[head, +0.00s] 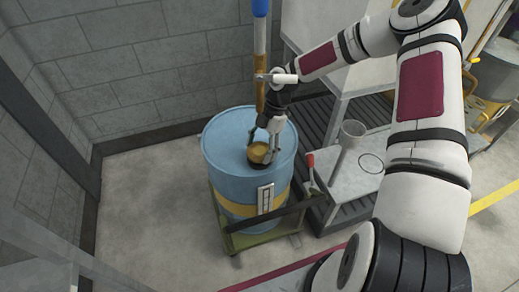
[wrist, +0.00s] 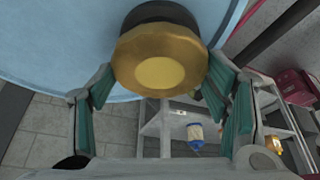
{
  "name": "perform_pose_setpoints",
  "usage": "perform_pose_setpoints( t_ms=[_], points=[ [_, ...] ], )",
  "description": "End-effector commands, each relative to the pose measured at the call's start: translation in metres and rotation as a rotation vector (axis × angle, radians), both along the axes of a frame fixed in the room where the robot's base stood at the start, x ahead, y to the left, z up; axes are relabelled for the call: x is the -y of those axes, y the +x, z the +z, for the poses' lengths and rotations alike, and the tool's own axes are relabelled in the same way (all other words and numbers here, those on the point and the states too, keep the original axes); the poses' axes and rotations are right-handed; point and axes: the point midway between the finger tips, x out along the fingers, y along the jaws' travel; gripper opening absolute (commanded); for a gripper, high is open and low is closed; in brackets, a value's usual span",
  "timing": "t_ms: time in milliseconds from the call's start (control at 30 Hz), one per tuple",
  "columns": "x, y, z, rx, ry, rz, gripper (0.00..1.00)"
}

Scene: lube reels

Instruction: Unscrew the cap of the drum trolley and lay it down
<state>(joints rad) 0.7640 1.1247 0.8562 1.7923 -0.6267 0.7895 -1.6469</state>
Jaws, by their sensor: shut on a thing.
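The brass cap (head: 260,150) is at the top of the blue drum (head: 222,137), with a black collar (wrist: 160,12) beside it in the wrist view. The drum stands on the drum trolley's olive frame (head: 236,243). My gripper (head: 264,145) reaches down from above and is shut on the cap. In the wrist view the green-padded fingers of my gripper (wrist: 160,72) lie on both sides of the round cap (wrist: 160,68). I cannot tell whether the cap is still seated on the collar.
A red-tipped lever (head: 311,160) stands right of the drum. A grey bench (head: 352,185) with a funnel (head: 351,133) is further right. An orange and blue pole (head: 260,45) rises behind the drum, near the block wall. The floor left of the drum is clear.

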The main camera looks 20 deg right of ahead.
Motion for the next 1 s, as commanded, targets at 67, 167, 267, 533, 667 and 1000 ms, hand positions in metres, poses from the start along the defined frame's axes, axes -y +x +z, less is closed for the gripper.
perform_pose_setpoints(
  t_ms=[67,167,267,533,667,1000],
  points=[
    [-0.0008,0.0014,-0.0031,0.001,0.0,0.065,0.4],
    [-0.0007,0.0008,-0.0022,0.001,0.002,0.114,0.4],
    [-0.0006,0.0002,-0.0014,0.0,0.001,0.126,0.4],
    [-0.0008,0.0005,-0.0021,0.001,0.0,0.144,0.4],
    [-0.0015,0.0018,-0.0039,0.001,0.0,0.258,0.4],
    [-0.0006,0.0002,0.0048,0.001,0.0,0.279,0.35]
  ],
)
